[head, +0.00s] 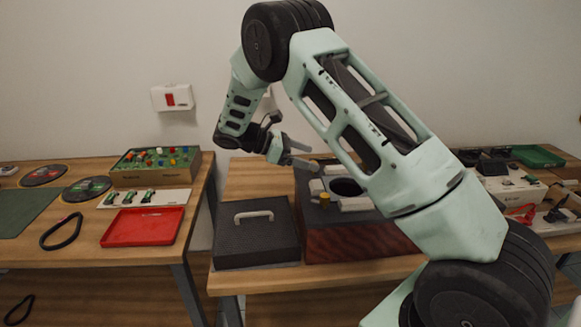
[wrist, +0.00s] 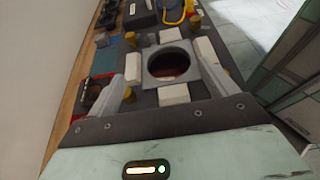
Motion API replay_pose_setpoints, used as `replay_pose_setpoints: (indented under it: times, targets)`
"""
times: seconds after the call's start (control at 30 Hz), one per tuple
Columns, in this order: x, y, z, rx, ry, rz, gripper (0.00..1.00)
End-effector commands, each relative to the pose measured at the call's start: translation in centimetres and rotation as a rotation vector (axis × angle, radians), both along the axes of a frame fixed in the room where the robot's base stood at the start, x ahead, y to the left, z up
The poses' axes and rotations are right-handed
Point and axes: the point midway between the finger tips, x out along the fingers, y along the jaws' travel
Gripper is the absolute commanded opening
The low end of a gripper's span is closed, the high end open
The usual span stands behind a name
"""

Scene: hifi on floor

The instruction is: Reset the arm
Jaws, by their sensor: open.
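My gripper (head: 307,156) is at the end of my mint-green arm, which reaches up and folds down over the right table. Its two fingers are apart with nothing between them, as the wrist view (wrist: 160,72) also shows. A dark box (head: 350,243) with a reddish-brown front, a round hole and pale blocks on top sits just beyond and below the fingers. In the wrist view the round hole (wrist: 170,66) lies between the fingers. Whether the fingers touch the box top cannot be told, and my arm hides part of the box in the head view.
A dark grey lid with a pale handle (head: 254,216) lies left of the box. The left table holds a red tray (head: 143,227), a green-topped box (head: 156,167) and a black loop (head: 61,232). A green tray (head: 537,156) and a white box (head: 512,186) stand at right. A gap separates the tables.

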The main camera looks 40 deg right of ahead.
Motion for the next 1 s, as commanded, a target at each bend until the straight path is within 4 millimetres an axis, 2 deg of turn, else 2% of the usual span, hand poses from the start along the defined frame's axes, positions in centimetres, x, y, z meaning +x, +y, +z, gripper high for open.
replay_pose_setpoints:
  times: [0.17, 0.27, 0.37, 0.43, 0.57, 0.6, 0.7, 0.83, 0.9, 1.0]
  targets:
    - [0.0, 0.1, 0.0, 0.003, -0.002, 0.001, 0.85]
    - [-0.6, 1.5, 0.0, 0.045, -0.036, 0.004, 0.85]
    - [-2.0, 5.1, 0.1, 0.149, -0.116, 0.009, 0.85]
    - [-3.7, 8.9, 0.3, 0.253, -0.196, 0.005, 0.85]
    - [-8.3, 16.7, 0.8, 0.457, -0.349, -0.026, 0.85]
    - [-10.0, 18.9, 1.1, 0.513, -0.392, -0.040, 0.85]
    - [-14.6, 24.0, 1.8, 0.644, -0.490, -0.088, 0.85]
    - [-20.9, 28.8, 2.6, 0.782, -0.607, -0.169, 0.85]
    - [-23.9, 30.4, 2.8, 0.837, -0.659, -0.212, 0.85]
    - [-27.2, 31.6, 2.8, 0.890, -0.720, -0.268, 0.85]
